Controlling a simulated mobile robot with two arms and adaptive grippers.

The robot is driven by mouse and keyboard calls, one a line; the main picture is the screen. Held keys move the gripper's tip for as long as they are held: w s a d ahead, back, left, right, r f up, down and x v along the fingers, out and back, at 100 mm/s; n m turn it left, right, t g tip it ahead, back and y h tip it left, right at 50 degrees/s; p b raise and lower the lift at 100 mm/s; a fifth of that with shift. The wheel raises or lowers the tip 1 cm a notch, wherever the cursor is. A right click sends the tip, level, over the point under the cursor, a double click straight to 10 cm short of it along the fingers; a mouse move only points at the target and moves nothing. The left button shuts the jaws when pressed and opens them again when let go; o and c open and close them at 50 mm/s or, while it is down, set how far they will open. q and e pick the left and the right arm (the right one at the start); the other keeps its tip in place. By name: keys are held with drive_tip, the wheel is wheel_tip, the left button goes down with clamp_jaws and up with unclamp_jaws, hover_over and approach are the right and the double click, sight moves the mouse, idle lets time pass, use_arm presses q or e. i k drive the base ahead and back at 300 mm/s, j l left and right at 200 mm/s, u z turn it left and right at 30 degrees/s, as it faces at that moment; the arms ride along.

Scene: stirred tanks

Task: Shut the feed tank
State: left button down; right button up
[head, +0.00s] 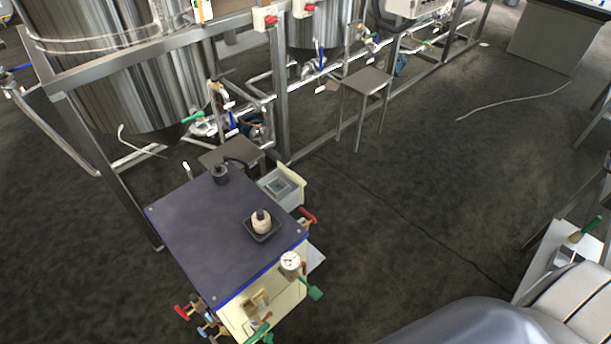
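A large steel tank (120,85) stands in a metal frame at the upper left. A second steel tank (318,25) stands behind it at the top middle. The frame cuts off the tops of both, so I see no lid, and I cannot tell which is the feed tank. Below the large tank is a valve with a green handle (193,116); a blue handle (320,52) shows on the piping near the second tank. Neither of my grippers is in view.
A dark-topped cabinet (190,240) with a gauge (290,262) and red and green handles stands at the lower middle. Two small steel stands (367,80) (230,154) are by the frame (281,100). A hose (515,101) lies on the floor. The middle-right floor is open.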

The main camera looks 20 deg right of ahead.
sight(278, 191)
drive_tip(key=i+l+u, duration=0.1)
drive_tip(key=u, duration=0.25)
drive_tip(key=l+u, duration=0.4)
drive_tip(key=i+l+u, duration=0.1)
drive_tip(key=u, duration=0.25)
drive_tip(key=l+u, duration=0.15)
drive_tip(key=l, duration=0.55)
drive_tip(key=l+u, duration=0.15)
drive_tip(key=l, duration=0.55)
drive_tip(key=l+u, duration=0.15)
drive_tip(key=l, duration=0.5)
drive_tip(key=k+l+u, duration=0.1)
drive_tip(key=l, duration=0.6)
drive_tip(key=k, duration=0.05)
